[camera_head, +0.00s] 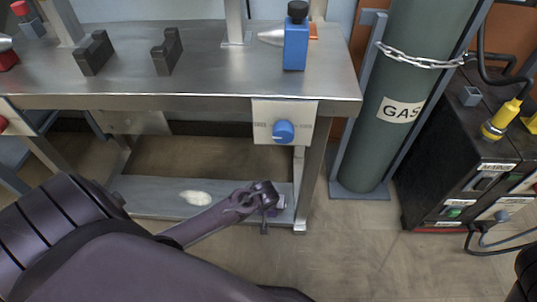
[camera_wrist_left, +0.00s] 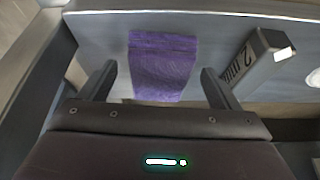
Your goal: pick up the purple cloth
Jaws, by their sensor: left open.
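The purple cloth (camera_wrist_left: 163,66) lies flat on a grey metal surface in the left wrist view, ahead of my left gripper (camera_wrist_left: 158,88). The two fingers are apart, one to each side of the cloth's near part, with nothing seen held between them. I cannot tell the height of the fingers above the cloth. In the head view my left gripper (camera_head: 264,196) is over the right end of the bench's lower shelf (camera_head: 155,195) and mostly hides the cloth there. My right gripper is not in view.
A grey block marked "2 mm" (camera_wrist_left: 257,60) lies right of the cloth. A whitish lump (camera_head: 195,198) is on the lower shelf. The bench top (camera_head: 215,75) overhangs the shelf. A bench leg (camera_head: 309,175) stands right of my gripper, and a chained gas cylinder (camera_head: 398,60) beyond.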

